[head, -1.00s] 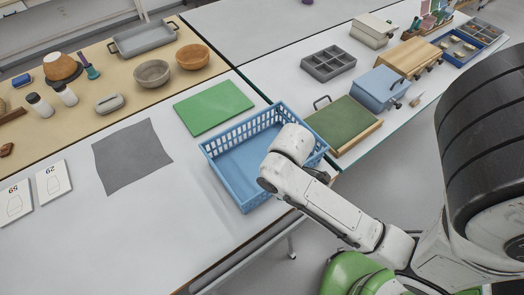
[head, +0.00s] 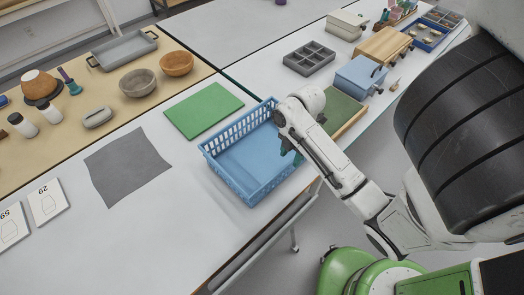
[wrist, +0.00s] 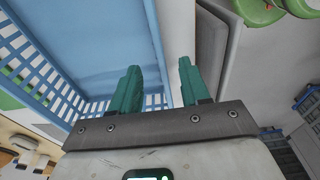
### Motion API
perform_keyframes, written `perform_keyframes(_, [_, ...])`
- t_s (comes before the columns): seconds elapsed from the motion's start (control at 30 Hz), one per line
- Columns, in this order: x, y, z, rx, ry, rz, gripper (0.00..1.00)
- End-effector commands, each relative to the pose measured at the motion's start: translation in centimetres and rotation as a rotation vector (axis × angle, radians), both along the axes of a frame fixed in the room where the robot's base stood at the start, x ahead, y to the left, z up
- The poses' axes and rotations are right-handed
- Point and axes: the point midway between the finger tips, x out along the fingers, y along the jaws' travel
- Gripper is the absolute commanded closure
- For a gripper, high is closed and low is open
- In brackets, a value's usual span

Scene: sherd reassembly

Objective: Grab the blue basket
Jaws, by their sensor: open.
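The blue basket (head: 236,181) stands upright and empty on the white table near its front edge, with slatted walls. My gripper (wrist: 158,66) has two green fingers spread apart with nothing clamped between them. In the head view my gripper (head: 289,149) is at the basket's right side, mostly hidden by my arm. In the wrist view the blue basket (wrist: 95,40) fills the left. Its near wall runs up between the two fingers, the left finger over the inside and the right finger outside. Whether a finger touches the wall cannot be told.
A green board (head: 204,110) and a grey cloth (head: 126,165) lie left of the basket. A green-topped wooden board (head: 343,112) lies close to its right. Blue box (head: 360,76) and grey divided tray (head: 309,58) stand farther right. Table between cloth and basket is clear.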

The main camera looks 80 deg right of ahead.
Motion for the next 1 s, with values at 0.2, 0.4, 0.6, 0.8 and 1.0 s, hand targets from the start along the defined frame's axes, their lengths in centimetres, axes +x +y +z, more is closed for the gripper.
perform_keyframes(0.2, [0.0, 0.1, -1.5, 0.0, 0.001, -0.001, 0.54])
perform_keyframes(0.4, [0.2, 0.2, -4.0, 0.002, 0.003, -0.002, 0.54])
perform_keyframes(0.6, [0.3, 0.4, -6.1, -0.001, 0.003, -0.002, 0.54])
perform_keyframes(0.8, [0.4, 0.4, -6.4, -0.002, 0.001, -0.002, 0.54])
perform_keyframes(1.0, [0.4, 0.4, -6.4, -0.002, 0.001, -0.002, 0.67])
